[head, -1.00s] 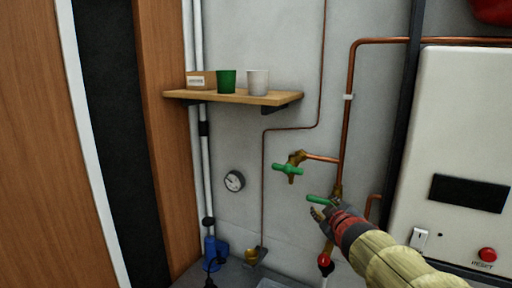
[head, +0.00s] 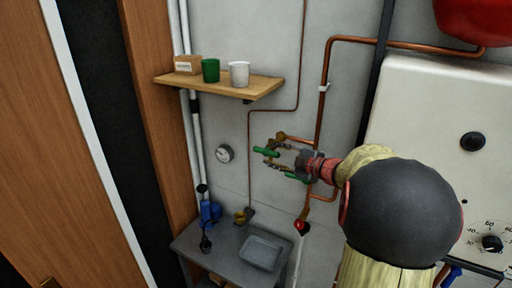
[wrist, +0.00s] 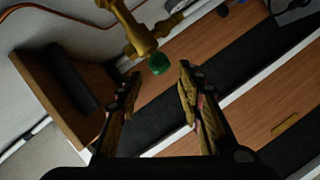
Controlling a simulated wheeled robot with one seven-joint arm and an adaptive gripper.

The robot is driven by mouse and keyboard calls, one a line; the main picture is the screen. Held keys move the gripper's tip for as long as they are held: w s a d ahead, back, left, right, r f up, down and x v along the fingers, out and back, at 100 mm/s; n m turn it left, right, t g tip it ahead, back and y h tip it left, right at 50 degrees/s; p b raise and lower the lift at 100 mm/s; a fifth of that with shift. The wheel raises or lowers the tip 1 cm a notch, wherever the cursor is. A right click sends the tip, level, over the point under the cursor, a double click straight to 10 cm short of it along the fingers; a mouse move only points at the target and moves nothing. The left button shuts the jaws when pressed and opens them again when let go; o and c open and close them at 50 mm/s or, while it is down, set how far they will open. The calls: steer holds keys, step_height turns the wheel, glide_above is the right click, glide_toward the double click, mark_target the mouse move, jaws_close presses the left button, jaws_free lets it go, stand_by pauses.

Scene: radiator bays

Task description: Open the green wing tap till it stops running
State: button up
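Two green wing taps show on the copper pipework in the head view. The upper green wing tap (head: 266,152) sits on a brass body at the left, and the lower green wing tap (head: 297,178) is partly behind my gripper. My gripper (head: 271,158) is at the upper tap, with its fingers spread. In the wrist view my gripper (wrist: 159,76) is open, and a green handle end (wrist: 158,64) on a brass body (wrist: 141,38) lies just beyond and between the fingertips. I cannot tell whether a finger touches it. No running water can be made out.
A wooden shelf (head: 223,86) with a box, a green cup (head: 211,70) and a white cup (head: 239,73) is above left. A grey sink (head: 262,252) stands below. A red-handled valve (head: 302,226) hangs below the taps. A white boiler (head: 441,105) is right.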

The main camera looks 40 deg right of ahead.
mark_target(262, 152)
steer(key=p+x, duration=0.1)
steer(key=x, duration=0.6)
steer(key=shift+w+f, duration=0.15)
steer(key=shift+w, duration=0.05)
steer(key=shift+c, duration=0.4)
steer(key=shift+f, duration=0.15)
jaws_close()
